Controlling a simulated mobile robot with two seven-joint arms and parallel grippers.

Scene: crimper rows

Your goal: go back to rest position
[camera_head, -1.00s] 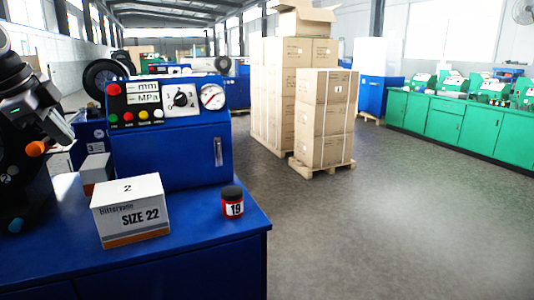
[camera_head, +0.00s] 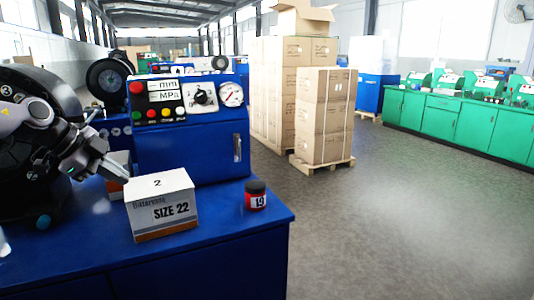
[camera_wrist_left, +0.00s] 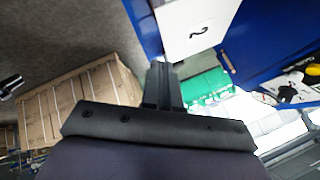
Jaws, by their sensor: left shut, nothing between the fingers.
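My left gripper (camera_head: 118,174) shows at the left in the head view, just left of a white box marked "2" and "SIZE 22" (camera_head: 165,208). Its fingers are together with nothing between them. In the left wrist view the closed fingers (camera_wrist_left: 165,82) point towards the white box (camera_wrist_left: 195,25); I cannot tell whether they touch it. My right gripper is not in view.
The box stands on a blue bench (camera_head: 215,232) beside a red jar marked 19 (camera_head: 255,197). A blue control cabinet (camera_head: 190,150) rises behind. Stacked cartons (camera_head: 322,115) stand on a pallet. Grey floor (camera_head: 400,220) to the right is clear.

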